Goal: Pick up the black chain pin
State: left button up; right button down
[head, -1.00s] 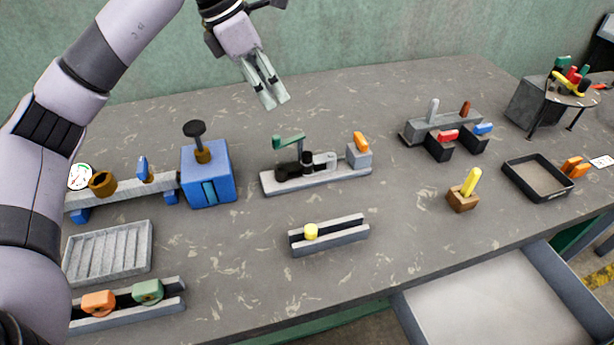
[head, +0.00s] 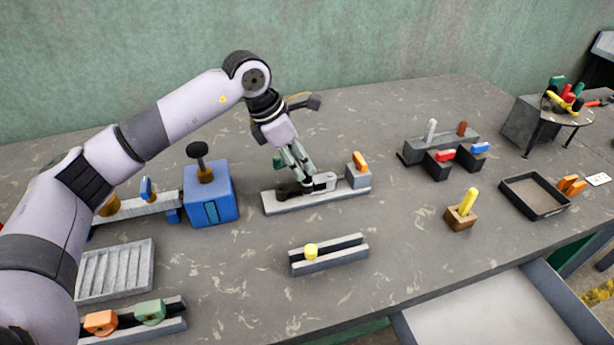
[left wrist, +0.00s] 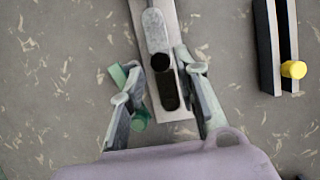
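The black chain pin (left wrist: 160,62) shows in the left wrist view as a small dark round top at the end of a grey link on a long pale fixture (head: 340,193). A longer black piece (left wrist: 168,90) lies right beside it. My left gripper (left wrist: 165,80) is open above the fixture, with one finger on each side of these black parts, and holds nothing. In the head view the left gripper (head: 307,187) points down at the fixture, and its fingers largely hide the pin. I cannot tell whether the fingers touch anything. My right gripper is not in view.
A green lever (left wrist: 118,76) is close to one finger. An orange-tabbed grey block (head: 358,176) stands at the fixture's right end. A blue press (head: 210,195) is to the left. A rail with a yellow knob (head: 311,251) lies in front. Bench between fixture and clamps is clear.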

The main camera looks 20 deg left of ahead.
aim_at(305, 174)
pick_arm(q)
jog(key=x, duration=0.3)
jog(key=shift+f, duration=0.25)
grip_shut()
